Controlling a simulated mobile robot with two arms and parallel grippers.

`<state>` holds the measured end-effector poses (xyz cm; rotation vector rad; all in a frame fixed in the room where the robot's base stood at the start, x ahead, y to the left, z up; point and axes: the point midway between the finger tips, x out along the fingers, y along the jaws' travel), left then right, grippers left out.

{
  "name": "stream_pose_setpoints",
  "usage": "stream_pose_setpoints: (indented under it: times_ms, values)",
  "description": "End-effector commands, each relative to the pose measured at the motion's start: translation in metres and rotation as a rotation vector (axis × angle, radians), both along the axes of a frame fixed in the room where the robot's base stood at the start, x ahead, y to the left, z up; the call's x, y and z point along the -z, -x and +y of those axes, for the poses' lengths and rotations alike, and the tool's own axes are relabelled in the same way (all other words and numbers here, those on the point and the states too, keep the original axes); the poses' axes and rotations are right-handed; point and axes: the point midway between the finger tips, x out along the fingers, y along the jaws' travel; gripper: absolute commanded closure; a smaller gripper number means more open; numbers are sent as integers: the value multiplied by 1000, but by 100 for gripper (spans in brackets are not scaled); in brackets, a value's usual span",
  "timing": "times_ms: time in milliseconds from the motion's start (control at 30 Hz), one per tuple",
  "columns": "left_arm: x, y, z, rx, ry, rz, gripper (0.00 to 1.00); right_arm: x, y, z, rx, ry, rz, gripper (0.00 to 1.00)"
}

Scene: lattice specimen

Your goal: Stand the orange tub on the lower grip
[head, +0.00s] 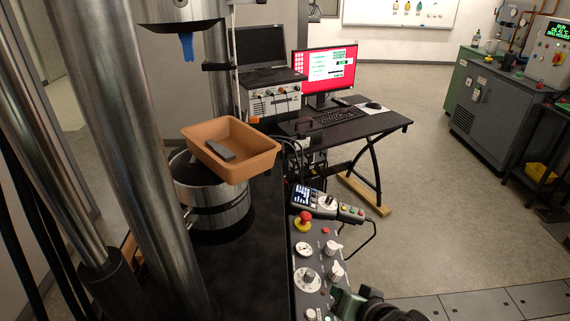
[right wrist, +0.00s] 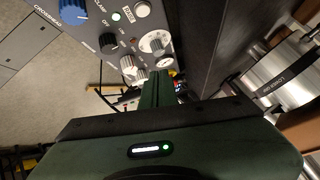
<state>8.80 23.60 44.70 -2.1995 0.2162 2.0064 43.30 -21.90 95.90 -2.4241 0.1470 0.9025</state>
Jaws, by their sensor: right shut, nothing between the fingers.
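The orange tub (head: 262,160) rests on top of the lower grip (head: 222,207), a silver cylinder, in the head view. The tub sits off towards the right of the cylinder and looks slightly tilted; its underside contact is hidden. A dark grey block (head: 217,150) lies inside the tub. My right gripper (head: 340,297) is at the bottom of the head view, apart from the tub, over the control panel. In the right wrist view its green fingers (right wrist: 157,80) are shut and empty. The lower grip (right wrist: 282,78) shows there at the right. My left gripper is out of view.
The control panel (head: 318,250) has knobs and a red stop button (head: 305,216), with a handset (head: 325,203) behind. Steel columns (head: 132,130) stand at the left. An upper fixture with a blue piece (head: 187,47) hangs above the tub. A desk with a monitor (head: 325,72) stands behind.

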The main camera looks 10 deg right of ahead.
Motion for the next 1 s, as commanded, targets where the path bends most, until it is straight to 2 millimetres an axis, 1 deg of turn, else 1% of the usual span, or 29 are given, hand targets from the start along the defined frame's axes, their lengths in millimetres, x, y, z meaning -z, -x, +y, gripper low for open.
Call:
stream_pose_setpoints:
  times_ms: [33,67,100,167,200,300,400,500,600,667,767,1000]
  values:
    - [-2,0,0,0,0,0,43,-35,-19,0,48,-99,-92,100]
    - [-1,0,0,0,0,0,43,-46,-31,0,80,-172,-138,100]
    - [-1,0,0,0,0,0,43,-65,-46,0,113,-269,-197,100]
    - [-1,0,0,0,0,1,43,-94,-63,1,148,-419,-271,100]
    - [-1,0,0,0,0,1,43,-112,-72,1,163,-512,-313,100]
    - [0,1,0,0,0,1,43,-153,-88,4,175,-723,-386,100]
    - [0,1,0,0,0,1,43,-181,-96,5,171,-876,-422,100]
    - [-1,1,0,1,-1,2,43,-198,-100,7,164,-969,-436,100]
    - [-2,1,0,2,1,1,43,-206,-105,8,161,-1010,-441,100]
    - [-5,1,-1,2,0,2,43,-207,-110,10,160,-1016,-440,100]
    - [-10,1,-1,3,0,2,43,-208,-125,14,161,-1017,-440,100]
    - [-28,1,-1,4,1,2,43,-210,-174,29,161,-1012,-441,100]
